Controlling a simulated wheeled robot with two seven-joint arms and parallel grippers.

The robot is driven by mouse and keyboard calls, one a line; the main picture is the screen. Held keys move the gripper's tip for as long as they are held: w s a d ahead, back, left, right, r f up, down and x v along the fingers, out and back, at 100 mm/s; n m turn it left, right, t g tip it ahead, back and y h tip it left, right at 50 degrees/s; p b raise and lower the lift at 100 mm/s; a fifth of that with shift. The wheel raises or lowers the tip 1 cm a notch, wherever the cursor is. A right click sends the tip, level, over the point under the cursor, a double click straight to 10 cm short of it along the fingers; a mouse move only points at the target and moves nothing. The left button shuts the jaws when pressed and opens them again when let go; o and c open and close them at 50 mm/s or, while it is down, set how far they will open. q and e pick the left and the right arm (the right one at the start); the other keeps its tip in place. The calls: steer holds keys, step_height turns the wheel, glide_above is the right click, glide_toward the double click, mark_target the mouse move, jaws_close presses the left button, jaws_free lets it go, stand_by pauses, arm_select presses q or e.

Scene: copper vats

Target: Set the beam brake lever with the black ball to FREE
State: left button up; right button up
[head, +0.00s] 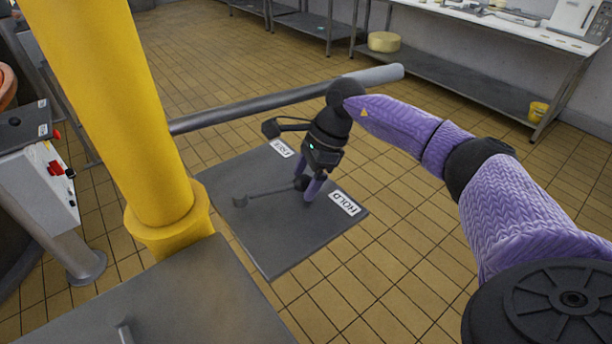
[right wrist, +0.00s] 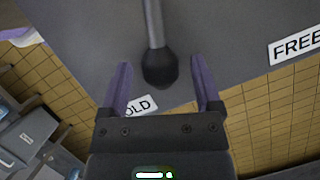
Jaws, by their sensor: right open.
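The brake lever (head: 270,191) is a thin grey rod with a black ball (head: 301,183) at its end, over a dark grey plate (head: 275,243). The ball end is on the side of the HOLD label (head: 344,202); the FREE label (head: 282,148) is at the plate's far edge. My right gripper (head: 308,190) reaches down around the ball. In the right wrist view, the black ball (right wrist: 160,68) is between the open fingers (right wrist: 161,75), with a gap on each side. The HOLD label (right wrist: 138,106) is partly hidden there; FREE (right wrist: 297,46) is at right. My left gripper is not in view.
A thick yellow post (head: 120,110) stands left of the plate. A grey bar (head: 285,97) runs behind my right gripper. A control box (head: 42,190) with a red knob is at far left. Tiled floor is clear right of the plate.

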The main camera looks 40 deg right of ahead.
steer(key=p+v, duration=0.1)
steer(key=v, duration=0.9)
